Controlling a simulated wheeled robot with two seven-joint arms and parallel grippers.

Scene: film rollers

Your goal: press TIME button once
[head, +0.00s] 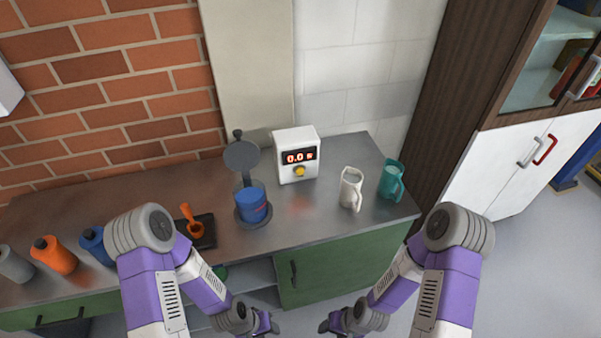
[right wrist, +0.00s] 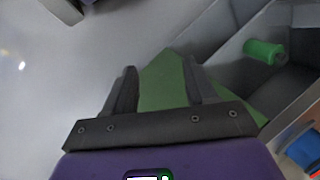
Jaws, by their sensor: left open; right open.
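A white timer box (head: 296,153) stands on the metal counter against the wall. Its dark display (head: 299,157) reads 0.0 in red-orange, and a round yellow button (head: 299,171) sits below it. No label on the button is legible. My left gripper (head: 272,326) is open and empty, low in front of the counter in the head view. My right gripper (head: 327,326) is open and empty, also low in front of the counter, well apart from the timer. In the right wrist view its two dark fingers (right wrist: 162,90) are spread, with a green surface beyond them.
A round stand with a blue container (head: 251,204) is left of the timer. A white pitcher (head: 350,188) and a teal pitcher (head: 391,179) stand to the right. A dark tray (head: 200,232) holds an orange item; several bottles (head: 55,256) stand at left. The counter before the timer is clear.

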